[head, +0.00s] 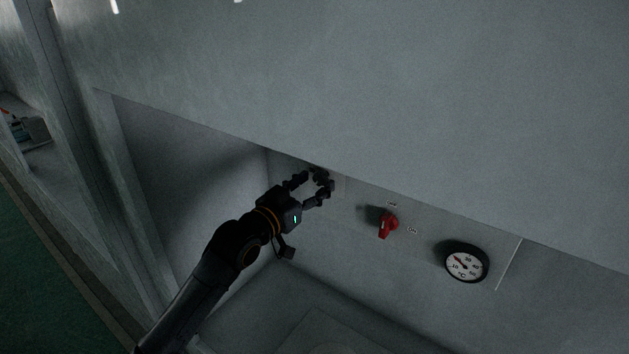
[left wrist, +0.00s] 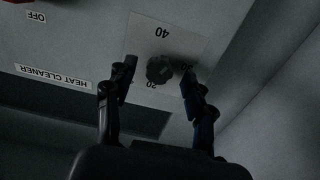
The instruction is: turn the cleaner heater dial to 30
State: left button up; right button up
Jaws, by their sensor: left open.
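The heater dial (left wrist: 160,69) is a small dark round knob on a pale plate (left wrist: 190,42). In the left wrist view, which shows the panel upside down, the numbers 40 and 20 stand by it, with a HEAT CLEANER label (left wrist: 53,76) beside the plate. My left gripper (head: 318,183) is open, its two fingers on either side of the dial; I cannot tell whether they touch it. The knob's pointer setting is too dark to read. In the head view the gripper largely hides the dial. My right gripper is not in view.
A red rotary switch (head: 387,226) and a round temperature gauge (head: 466,264) sit on the same panel to the right. A large grey overhanging panel (head: 400,90) is close above my gripper. A side wall (head: 190,165) closes the recess at the left.

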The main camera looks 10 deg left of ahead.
pick_arm(q)
jog(key=shift+w+d, duration=0.25)
jog(key=shift+w, duration=0.15)
jog(key=shift+c, duration=0.2)
grip_shut()
